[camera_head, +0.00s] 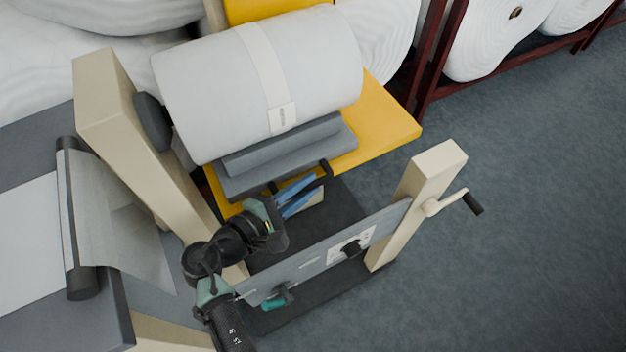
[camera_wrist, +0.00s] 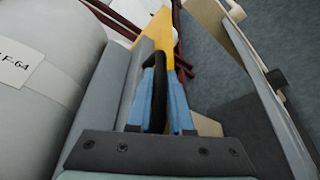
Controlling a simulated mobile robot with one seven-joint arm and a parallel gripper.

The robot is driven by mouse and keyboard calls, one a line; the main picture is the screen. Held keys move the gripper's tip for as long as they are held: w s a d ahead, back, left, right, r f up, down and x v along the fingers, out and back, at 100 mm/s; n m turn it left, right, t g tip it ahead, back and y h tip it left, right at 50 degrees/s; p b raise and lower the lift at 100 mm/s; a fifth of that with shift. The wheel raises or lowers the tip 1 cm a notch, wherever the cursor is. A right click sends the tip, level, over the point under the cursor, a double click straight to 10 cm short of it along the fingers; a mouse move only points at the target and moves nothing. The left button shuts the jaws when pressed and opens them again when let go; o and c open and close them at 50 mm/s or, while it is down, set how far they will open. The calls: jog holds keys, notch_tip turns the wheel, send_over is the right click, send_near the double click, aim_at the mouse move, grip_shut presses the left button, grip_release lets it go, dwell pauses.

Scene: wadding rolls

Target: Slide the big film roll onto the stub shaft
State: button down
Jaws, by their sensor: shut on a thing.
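The big film roll (camera_head: 215,85), pale grey with a lighter band and a label, lies in a grey cradle (camera_head: 290,150) on a yellow table. It fills the left of the wrist view (camera_wrist: 50,75). A dark round flange (camera_head: 152,121) on the beige post stands close to the roll's left end. The stub shaft itself is hidden there, and I cannot tell whether it is inside the roll. My gripper (camera_head: 298,194), with blue fingers, is shut on the cradle's black handle (camera_head: 327,171). The handle shows between the fingers in the wrist view (camera_wrist: 157,90).
The beige left post (camera_head: 125,130) and right post (camera_head: 425,195) flank a grey panel (camera_head: 310,262) in front of the cradle. A hand crank (camera_head: 445,202) sticks out at right. The yellow table (camera_head: 385,130) has bare room right of the roll. White rolls stand on racks behind.

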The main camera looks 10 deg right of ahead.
jog(key=shift+a+f, duration=0.15)
jog(key=shift+a, duration=0.1)
jog(key=c, duration=0.8)
grip_release()
jog(key=shift+s+a, duration=0.1)
jog(key=shift+c, duration=0.2)
jog(key=v, duration=0.7)
jog(key=shift+s, duration=0.15)
jog(key=shift+a, duration=0.1)
